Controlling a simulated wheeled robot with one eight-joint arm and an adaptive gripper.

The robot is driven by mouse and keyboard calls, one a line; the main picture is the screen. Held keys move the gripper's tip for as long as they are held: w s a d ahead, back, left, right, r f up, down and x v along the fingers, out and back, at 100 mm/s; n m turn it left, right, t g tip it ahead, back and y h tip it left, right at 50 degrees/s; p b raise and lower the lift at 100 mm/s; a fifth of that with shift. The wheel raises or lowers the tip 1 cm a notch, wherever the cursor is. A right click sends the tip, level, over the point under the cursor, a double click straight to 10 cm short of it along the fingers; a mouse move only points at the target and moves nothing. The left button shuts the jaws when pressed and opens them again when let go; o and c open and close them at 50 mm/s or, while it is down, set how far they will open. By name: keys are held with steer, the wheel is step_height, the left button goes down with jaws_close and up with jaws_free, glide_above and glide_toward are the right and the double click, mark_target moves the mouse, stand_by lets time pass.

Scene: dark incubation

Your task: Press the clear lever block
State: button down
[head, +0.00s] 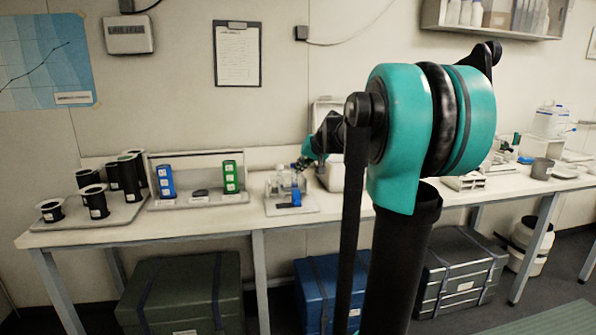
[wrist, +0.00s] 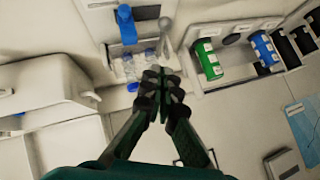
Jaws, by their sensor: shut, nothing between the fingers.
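The clear block (wrist: 127,62) holds several small clear vials and stands on a pale tray. A blue piece (wrist: 125,24) sticks out on its far side in the wrist view, and a grey rod with a round end (wrist: 165,28) is beside it. In the head view the clear block (head: 272,187) is on the bench, with the blue piece (head: 296,197) at its front. My gripper (wrist: 158,74) is shut and empty, with its fingertips over the near right edge of the block in the wrist view. I cannot tell whether they touch it. In the head view my arm partly hides this area.
A rack with a green block (head: 230,177) and a blue block (head: 165,181) stands left of the clear block. Several black canisters (head: 130,180) are farther left. A pale box (wrist: 48,85) stands close on the other side.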

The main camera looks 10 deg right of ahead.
steer(key=w+a+f, duration=0.3)
steer(key=w+f, duration=0.1)
steer(key=f, duration=0.4)
steer(key=shift+w+a+f, duration=0.25)
steer(key=shift+a+f, duration=0.1)
steer(key=shift+a, duration=0.05)
steer(key=shift+f, duration=0.1)
steer(key=shift+s+f+t, duration=0.25)
steer(key=shift+f+t, duration=0.35)
steer(key=shift+f, duration=0.3)
steer(key=shift+s+f+t, duration=0.25)
steer(key=shift+f+t, duration=0.35)
steer(key=shift+f, duration=0.25)
steer(key=shift+s+f, duration=0.1)
steer(key=shift+f, duration=0.9)
